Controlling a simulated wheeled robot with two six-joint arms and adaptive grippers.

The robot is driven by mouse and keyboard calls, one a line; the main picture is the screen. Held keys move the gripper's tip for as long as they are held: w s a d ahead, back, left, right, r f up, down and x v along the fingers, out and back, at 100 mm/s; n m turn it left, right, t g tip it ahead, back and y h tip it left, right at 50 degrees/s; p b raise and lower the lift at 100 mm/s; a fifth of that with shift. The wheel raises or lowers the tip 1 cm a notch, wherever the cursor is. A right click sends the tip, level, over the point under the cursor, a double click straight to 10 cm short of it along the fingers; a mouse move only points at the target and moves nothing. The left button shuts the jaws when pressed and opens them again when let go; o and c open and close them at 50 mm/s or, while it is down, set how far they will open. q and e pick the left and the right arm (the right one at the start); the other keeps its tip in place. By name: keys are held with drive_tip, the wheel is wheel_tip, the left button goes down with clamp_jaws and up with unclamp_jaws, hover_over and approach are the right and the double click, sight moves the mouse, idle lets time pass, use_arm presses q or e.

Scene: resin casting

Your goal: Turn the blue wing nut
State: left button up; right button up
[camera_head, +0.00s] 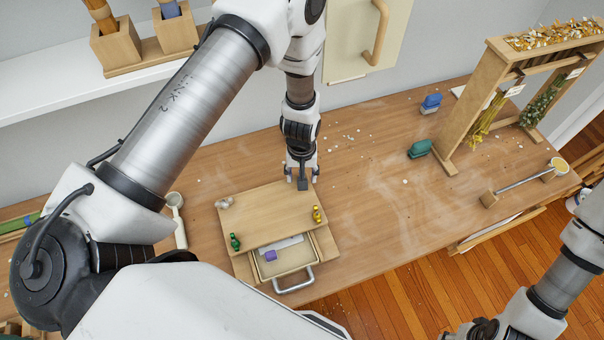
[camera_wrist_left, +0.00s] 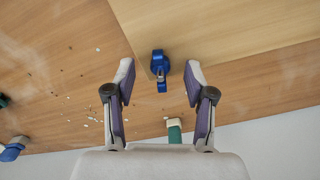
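The blue wing nut (camera_wrist_left: 160,66) stands near a corner of a light wooden board (camera_wrist_left: 215,28). In the head view the board (camera_head: 262,208) forms the top of a wooden box on the table, and my left gripper hides the blue nut there. My left gripper (camera_head: 302,180) points down over the board's far right corner. In the left wrist view my left gripper (camera_wrist_left: 159,64) is open, with one finger on each side of the blue nut in the picture; I see no finger touching it. My right arm shows at the lower right, but its gripper is out of view.
A yellow wing nut (camera_head: 316,213), a green one (camera_head: 235,241) and a greyish one (camera_head: 224,202) sit at the board's other corners. An open drawer (camera_head: 293,268) holds a purple block (camera_head: 270,256). A wooden rack (camera_head: 470,113) stands right; the table between is mostly free.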

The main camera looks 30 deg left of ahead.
use_arm(q)
drive_tip(key=shift+r, duration=0.1)
wheel_tip(320, 180, up, 12)
idle(0.4)
